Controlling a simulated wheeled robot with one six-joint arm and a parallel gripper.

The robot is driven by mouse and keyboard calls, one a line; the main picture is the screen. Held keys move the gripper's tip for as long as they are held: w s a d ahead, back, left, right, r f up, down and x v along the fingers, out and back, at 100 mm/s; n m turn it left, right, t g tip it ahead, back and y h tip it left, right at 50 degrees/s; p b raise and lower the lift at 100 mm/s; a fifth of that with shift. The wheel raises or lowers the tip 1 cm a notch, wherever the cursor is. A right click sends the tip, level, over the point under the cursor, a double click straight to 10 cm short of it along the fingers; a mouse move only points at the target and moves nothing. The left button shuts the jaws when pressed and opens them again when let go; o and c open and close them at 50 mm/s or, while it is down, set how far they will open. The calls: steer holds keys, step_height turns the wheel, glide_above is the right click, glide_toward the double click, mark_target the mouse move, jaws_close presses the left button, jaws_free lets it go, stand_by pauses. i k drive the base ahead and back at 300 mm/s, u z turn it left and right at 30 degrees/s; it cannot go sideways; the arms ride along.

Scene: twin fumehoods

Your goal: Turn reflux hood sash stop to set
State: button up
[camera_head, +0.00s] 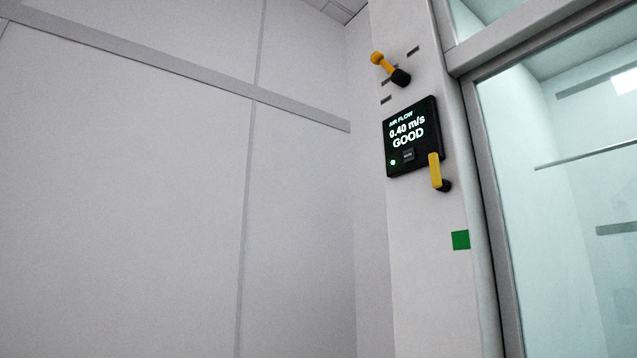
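Two yellow handles with black hubs are on the pale post beside the fumehood. The upper handle (388,67) slants from its black hub up to the left, with short dark marks around it. I cannot read a label that tells which one is the sash stop. My gripper is not in view.
A black airflow display (412,137) reads "0.40 m/s GOOD" with a green light. A green square (460,240) is lower on the post. The glass sash (550,200) is at the right. A bare panelled wall (130,180) fills the left.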

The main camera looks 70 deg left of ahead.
mark_target(442, 185)
steer(key=u, duration=1.75)
steer(key=k, duration=0.5)
steer(key=u, duration=1.65)
steer(key=i, duration=1)
steer(key=z, duration=2.15)
